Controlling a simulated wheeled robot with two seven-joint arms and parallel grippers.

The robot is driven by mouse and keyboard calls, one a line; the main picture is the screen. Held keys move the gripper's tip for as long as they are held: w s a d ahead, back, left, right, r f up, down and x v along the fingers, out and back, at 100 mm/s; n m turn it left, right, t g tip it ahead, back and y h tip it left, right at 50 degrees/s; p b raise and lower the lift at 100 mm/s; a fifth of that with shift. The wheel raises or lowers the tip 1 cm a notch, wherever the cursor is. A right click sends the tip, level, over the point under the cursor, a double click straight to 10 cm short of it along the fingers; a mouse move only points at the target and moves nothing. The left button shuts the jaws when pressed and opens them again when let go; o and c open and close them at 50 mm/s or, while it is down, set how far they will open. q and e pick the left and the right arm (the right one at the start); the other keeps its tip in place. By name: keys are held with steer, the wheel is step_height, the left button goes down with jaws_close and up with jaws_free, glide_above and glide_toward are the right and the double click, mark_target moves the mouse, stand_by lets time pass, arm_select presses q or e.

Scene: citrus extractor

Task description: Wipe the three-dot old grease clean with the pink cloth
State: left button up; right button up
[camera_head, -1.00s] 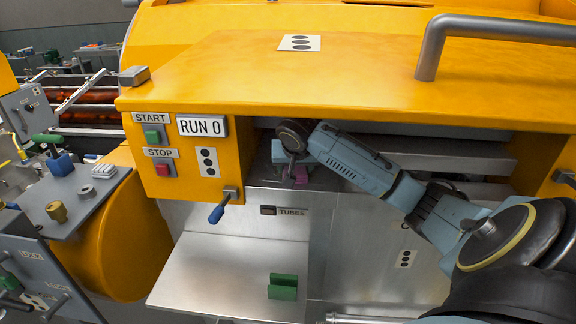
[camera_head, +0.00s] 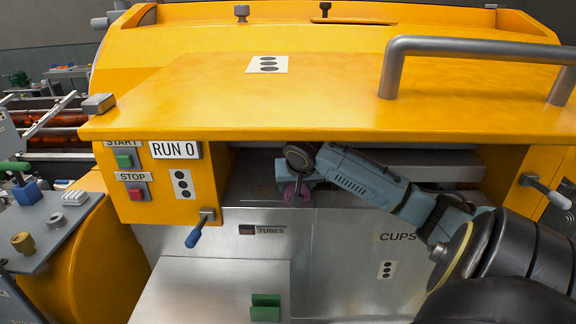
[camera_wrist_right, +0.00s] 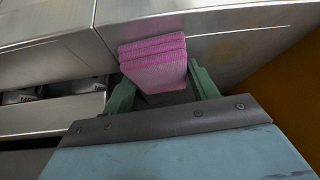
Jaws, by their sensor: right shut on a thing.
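The pink cloth (camera_head: 291,197) is held in my right gripper (camera_head: 298,186), inside the opening under the yellow hood. In the right wrist view the folded pink cloth (camera_wrist_right: 153,62) sits between the two green fingers of my right gripper (camera_wrist_right: 162,84), against or close to a metal surface. A faint yellowish streak (camera_wrist_right: 228,46) shows on the metal right of the cloth; I cannot tell if it is the old grease. My left gripper is out of view.
The yellow hood (camera_head: 300,100) overhangs the opening, with a grey handle (camera_head: 470,46) on top. A blue-tipped lever (camera_head: 198,232) hangs at the left and another lever (camera_head: 547,190) sticks out at the right. A green block (camera_head: 265,307) stands on the lower shelf (camera_head: 195,290).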

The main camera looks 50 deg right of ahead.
steer(key=shift+s+d, duration=0.25)
steer(key=shift+s, duration=0.05)
steer(key=shift+f, duration=0.1)
steer(key=shift+a, duration=0.1)
steer(key=shift+w+a, duration=0.15)
steer(key=shift+w, duration=0.05)
steer(key=shift+w+a, duration=1.4)
steer(key=shift+w, duration=0.35)
steer(key=shift+w+a, duration=1.35)
steer(key=shift+w, duration=0.45)
steer(key=shift+w+a, duration=1.4)
steer(key=shift+w, duration=0.35)
steer(key=shift+r, duration=3.15)
steer(key=shift+d, duration=0.1)
